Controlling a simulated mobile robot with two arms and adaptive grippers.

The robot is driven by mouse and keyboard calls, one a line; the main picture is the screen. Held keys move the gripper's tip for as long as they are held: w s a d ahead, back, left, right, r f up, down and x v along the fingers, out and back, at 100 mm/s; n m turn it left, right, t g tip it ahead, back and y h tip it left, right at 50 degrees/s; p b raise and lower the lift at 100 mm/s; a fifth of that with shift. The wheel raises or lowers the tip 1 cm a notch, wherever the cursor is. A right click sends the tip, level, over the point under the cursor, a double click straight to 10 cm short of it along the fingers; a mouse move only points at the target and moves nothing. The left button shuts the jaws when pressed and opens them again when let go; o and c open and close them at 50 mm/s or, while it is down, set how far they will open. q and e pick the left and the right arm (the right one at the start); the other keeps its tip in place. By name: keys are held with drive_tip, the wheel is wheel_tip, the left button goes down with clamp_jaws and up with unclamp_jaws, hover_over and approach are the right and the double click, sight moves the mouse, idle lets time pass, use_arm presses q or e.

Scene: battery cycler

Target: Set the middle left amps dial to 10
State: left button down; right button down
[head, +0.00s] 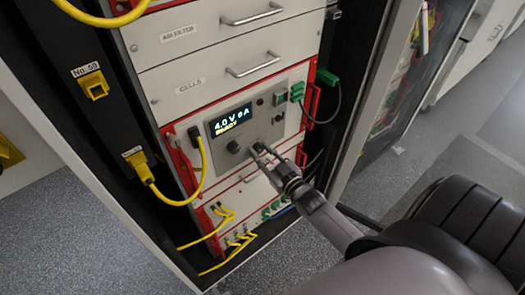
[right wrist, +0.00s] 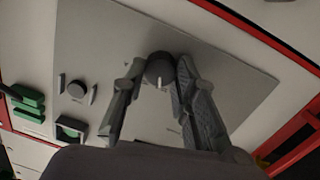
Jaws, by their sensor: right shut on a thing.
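The cycler panel (head: 250,122) has a dark display (head: 231,118) that reads 4.0 V 0 A, with a yellow line that looks like READY. A dark round dial (head: 233,147) stands free below the display. My right gripper (head: 260,151) is at another dial to its right, which its fingers mostly hide in the head view. In the right wrist view my right gripper (right wrist: 160,78) is shut on this dark dial (right wrist: 159,68), one finger on each side. A short white mark on the dial points down in that picture. My left gripper is not in view.
Yellow cables (head: 203,165) hang left of the panel. Green connectors (head: 297,92) and a red handle (head: 312,105) are on its right. Drawers with metal handles (head: 253,64) are above. An open cabinet door (head: 375,90) stands to the right.

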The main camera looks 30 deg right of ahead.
drive_tip(key=shift+f, duration=0.1)
idle(0.3)
drive_tip(key=c, duration=1.3)
unclamp_jaws()
drive_tip(key=s, duration=1.2)
drive_tip(key=shift+d+r, duration=0.15)
drive_tip(key=shift+r, duration=0.2)
